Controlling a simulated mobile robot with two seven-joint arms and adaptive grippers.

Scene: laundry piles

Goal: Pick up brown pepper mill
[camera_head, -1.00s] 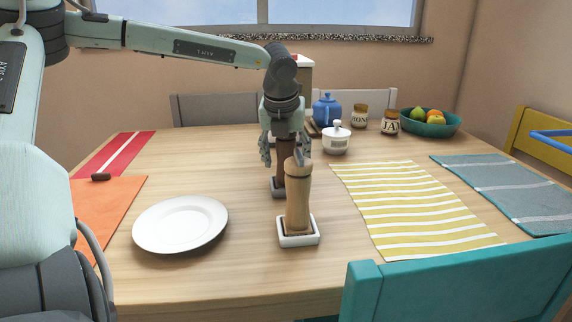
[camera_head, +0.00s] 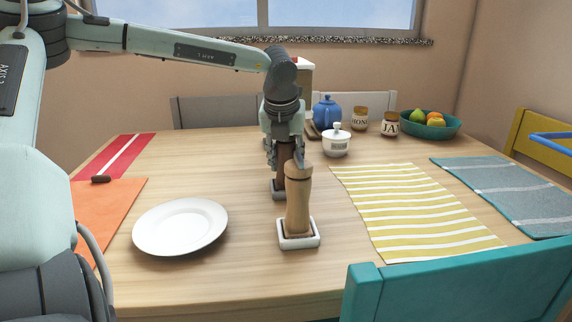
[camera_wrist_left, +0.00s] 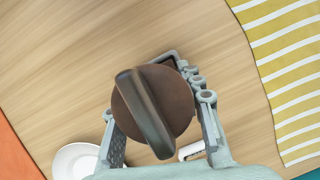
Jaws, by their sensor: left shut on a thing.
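My left gripper (camera_head: 284,150) comes down from above and is shut around the brown mill's upper part. In the left wrist view the brown mill's round top and crank-like handle (camera_wrist_left: 146,112) lie between the two fingers. My right gripper is not in view.
A white plate (camera_head: 180,226) lies to the left. A yellow striped mat (camera_head: 410,207) lies to the right. A white lidded sugar pot (camera_head: 336,144), blue teapot (camera_head: 327,112), jars and a teal fruit bowl (camera_head: 431,127) stand behind. A teal chair (camera_head: 460,290) is in front.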

